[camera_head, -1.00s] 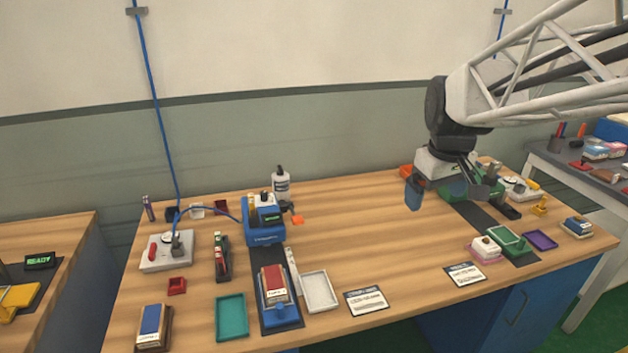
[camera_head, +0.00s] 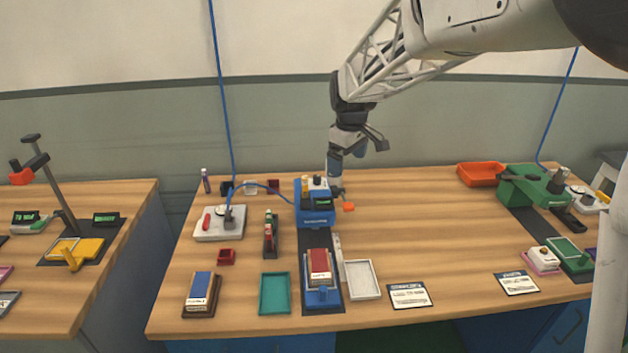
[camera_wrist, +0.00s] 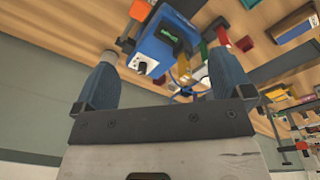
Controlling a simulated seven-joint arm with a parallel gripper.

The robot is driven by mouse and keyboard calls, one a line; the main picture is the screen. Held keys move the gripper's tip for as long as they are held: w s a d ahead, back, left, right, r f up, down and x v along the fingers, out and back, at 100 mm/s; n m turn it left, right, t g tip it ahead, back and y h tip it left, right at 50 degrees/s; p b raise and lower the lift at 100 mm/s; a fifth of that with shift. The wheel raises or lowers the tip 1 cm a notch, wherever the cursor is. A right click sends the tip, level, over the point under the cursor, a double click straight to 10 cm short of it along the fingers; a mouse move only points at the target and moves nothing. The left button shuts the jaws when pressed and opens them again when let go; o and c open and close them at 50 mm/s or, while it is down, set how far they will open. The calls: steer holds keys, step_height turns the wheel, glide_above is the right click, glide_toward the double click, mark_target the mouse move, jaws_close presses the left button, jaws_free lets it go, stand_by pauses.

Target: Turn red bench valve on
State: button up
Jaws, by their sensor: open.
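The red valve handle (camera_head: 207,222) sits on a light grey plate (camera_head: 219,235) at the left of the middle bench in the head view, with a dark fitting (camera_head: 230,219) beside it. A blue air line runs up the wall from this area. My gripper (camera_head: 336,182) is above the back of the bench, just behind and right of the blue machine (camera_head: 316,205), well right of the valve. In the wrist view its two blue fingers (camera_wrist: 162,88) are spread with nothing between them, and the blue machine (camera_wrist: 160,50) shows beyond. I cannot read the valve's exact setting.
Near the valve are a red tray (camera_head: 227,257), a dark rack (camera_head: 271,236) and a teal tray (camera_head: 274,293). An orange tray (camera_head: 480,175) and green machine (camera_head: 534,186) stand at the right. The bench middle right is clear.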

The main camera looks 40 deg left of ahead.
steer(key=s+a+f+n, duration=0.2)
steer(key=s+a+f, duration=0.1)
steer(key=a, duration=0.4)
steer(key=s+a+f+n, duration=0.1)
steer(key=s+a+f, duration=0.2)
steer(key=a, duration=0.5)
steer(key=s+a+f+n, duration=0.2)
steer(key=s+a+f, duration=0.1)
steer(key=a, duration=0.4)
steer(key=n, duration=0.4)
glide_above(206, 219)
steer(key=shift+g+h, duration=0.3)
step_height(206, 219, down, 10)
steer(key=shift+s+r, duration=0.1)
steer(key=shift+f, duration=3.9)
steer(key=c, duration=0.9)
